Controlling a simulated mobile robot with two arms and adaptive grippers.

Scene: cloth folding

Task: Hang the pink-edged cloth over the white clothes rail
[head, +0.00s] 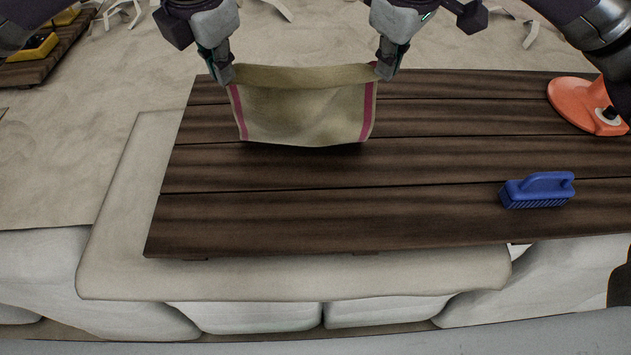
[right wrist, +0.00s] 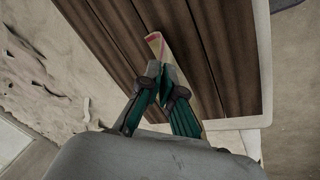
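The beige cloth with pink side edges (head: 305,110) hangs between my grippers above the dark plank table, its lower edge close to the boards. My left gripper (head: 226,78) is shut on its upper left corner. My right gripper (head: 384,72) is shut on its upper right corner. In the right wrist view the fingers (right wrist: 165,92) are together, with a narrow strip of the cloth (right wrist: 158,45) showing beyond them. The white clothes rail is not seen in either view.
The plank table (head: 330,210) is clear in its middle and front left. A blue brush (head: 538,191) lies at its right, and an orange object (head: 580,104) at the far right. A yellow item (head: 38,46) is on another wooden board at upper left.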

